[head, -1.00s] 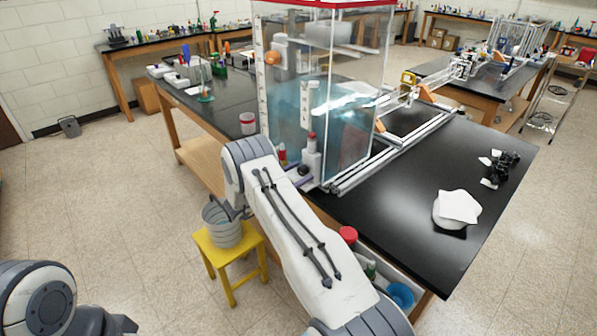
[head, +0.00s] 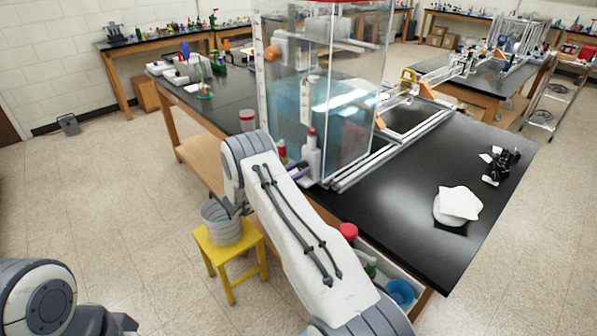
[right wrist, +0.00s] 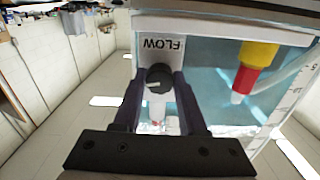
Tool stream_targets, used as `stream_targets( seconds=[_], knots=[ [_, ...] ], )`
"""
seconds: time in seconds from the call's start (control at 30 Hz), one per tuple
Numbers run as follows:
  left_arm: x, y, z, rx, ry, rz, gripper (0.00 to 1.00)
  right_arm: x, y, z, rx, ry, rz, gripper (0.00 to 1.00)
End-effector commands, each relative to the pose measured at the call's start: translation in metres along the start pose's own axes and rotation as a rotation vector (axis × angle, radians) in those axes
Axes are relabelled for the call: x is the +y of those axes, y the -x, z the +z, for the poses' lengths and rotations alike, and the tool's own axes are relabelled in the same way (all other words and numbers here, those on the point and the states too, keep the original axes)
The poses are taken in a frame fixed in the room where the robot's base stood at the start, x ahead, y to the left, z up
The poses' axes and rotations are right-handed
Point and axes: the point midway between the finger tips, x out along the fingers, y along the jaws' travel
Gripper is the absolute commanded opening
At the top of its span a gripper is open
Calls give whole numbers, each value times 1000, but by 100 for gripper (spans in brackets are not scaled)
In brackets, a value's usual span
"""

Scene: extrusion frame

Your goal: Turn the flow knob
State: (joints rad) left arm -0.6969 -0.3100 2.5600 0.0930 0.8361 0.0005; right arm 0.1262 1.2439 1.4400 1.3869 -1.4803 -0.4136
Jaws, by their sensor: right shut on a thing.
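The flow knob (right wrist: 158,77) is a round black knob with a pale pointer mark, on the tank's front. In the right wrist view it sits beside a white FLOW label (right wrist: 161,46), which appears upside down. My right gripper (right wrist: 159,87) has its two dark purple fingers on either side of the knob and is shut on it. In the head view the right gripper (head: 298,169) is at the tank's lower front corner, and the arm hides most of that spot. The clear tank (head: 345,120) holds bluish water. My left gripper is out of view.
A red-and-yellow nozzle (right wrist: 252,67) is near the knob in the right wrist view. A white bottle with a red cap (head: 311,155) stands by the tank. A yellow stool (head: 234,262) carries a metal bucket (head: 222,226).

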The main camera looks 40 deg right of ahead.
Motion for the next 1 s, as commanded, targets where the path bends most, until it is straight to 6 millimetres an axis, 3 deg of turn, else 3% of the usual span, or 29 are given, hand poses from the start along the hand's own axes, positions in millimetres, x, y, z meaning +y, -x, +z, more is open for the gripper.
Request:
stream_targets(
  seconds=[0.4, 1.0],
  knots=[
    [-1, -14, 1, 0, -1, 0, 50, 1, 0, 1, 1, 387, 1, 0],
    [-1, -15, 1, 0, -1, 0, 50, 1, 0, -1, 1, 899, 0, 0]
  ],
)
